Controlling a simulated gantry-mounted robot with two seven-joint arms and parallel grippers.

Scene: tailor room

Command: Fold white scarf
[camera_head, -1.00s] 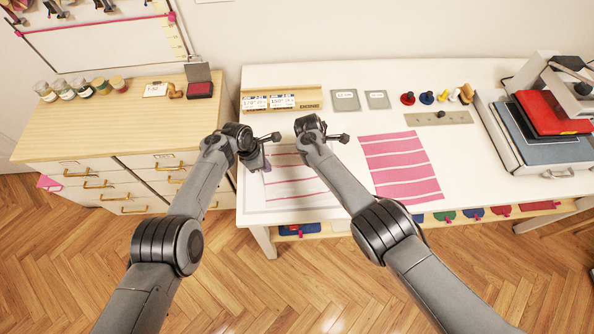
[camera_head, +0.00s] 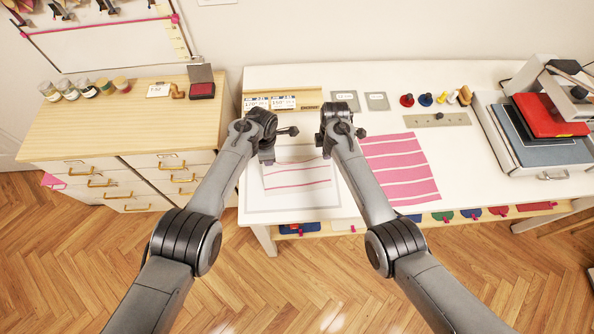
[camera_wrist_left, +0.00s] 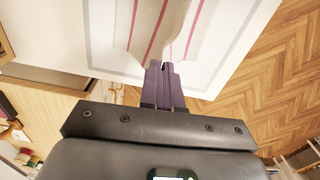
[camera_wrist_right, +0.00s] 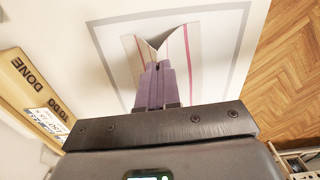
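The white scarf (camera_head: 300,176) with thin pink stripes lies on the table inside a grey outlined rectangle. My left gripper (camera_head: 268,160) is at its left side. In the left wrist view, the purple fingers (camera_wrist_left: 164,72) are shut on the scarf (camera_wrist_left: 150,28), whose cloth bunches around the tips. In the right wrist view, my right gripper (camera_wrist_right: 157,72) is shut on the scarf (camera_wrist_right: 180,50), and the cloth forms a V-shaped fold at the tips. In the head view, my right arm hides the right fingertips and the scarf's right part.
A pink scarf with white stripes (camera_head: 400,168) lies flat to the right. A TO DO/DONE board (camera_head: 308,98) and two grey plates are behind. Coloured pegs (camera_head: 426,99) and a heat press (camera_head: 560,150) stand further right. A wooden drawer cabinet (camera_head: 125,125) is left.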

